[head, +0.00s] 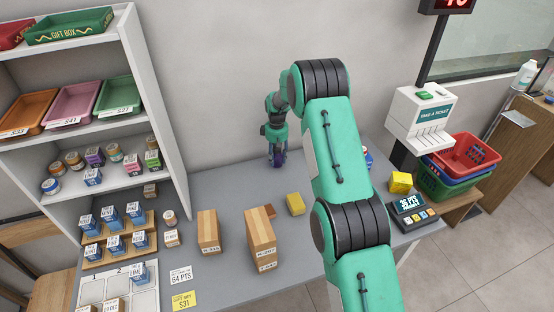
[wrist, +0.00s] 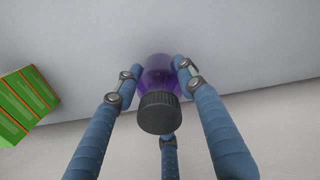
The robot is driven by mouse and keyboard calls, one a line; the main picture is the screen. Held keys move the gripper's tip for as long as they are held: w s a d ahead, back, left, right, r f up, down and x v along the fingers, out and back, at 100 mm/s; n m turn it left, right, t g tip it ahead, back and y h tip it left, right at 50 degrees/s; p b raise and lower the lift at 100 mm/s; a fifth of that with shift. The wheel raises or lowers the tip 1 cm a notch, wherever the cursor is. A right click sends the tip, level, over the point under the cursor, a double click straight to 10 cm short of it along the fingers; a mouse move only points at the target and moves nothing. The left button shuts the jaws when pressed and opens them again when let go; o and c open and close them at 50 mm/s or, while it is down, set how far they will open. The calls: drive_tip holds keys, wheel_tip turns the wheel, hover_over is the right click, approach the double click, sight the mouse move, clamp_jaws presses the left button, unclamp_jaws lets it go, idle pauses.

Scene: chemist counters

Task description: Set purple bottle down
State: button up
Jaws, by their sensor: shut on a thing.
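The purple bottle (wrist: 159,74) with a dark ribbed cap (wrist: 159,113) is between the blue fingers of my gripper (wrist: 158,80) in the wrist view. The fingers are shut on it from both sides, with a third finger below. In the head view my gripper (head: 277,150) is low at the back of the grey counter (head: 225,185), near the wall. The purple bottle (head: 278,160) shows as a small dark purple patch under it. I cannot tell whether the bottle's base touches the counter.
Two tall brown boxes (head: 208,231) (head: 261,238) and a yellow box (head: 295,204) stand on the counter nearer the front. A white shelf (head: 160,110) is at left. A ticket machine (head: 419,118) and baskets (head: 465,155) are at right. Some counter left of my gripper is clear.

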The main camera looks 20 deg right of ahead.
drive_tip(key=shift+f, duration=0.15)
drive_tip(key=o, duration=1)
drive_tip(key=shift+o, duration=0.2)
wheel_tip(320, 180, up, 12)
drive_tip(key=shift+r+p, duration=0.1)
drive_tip(key=shift+p, duration=1.15)
drive_tip(key=shift+r, duration=0.1)
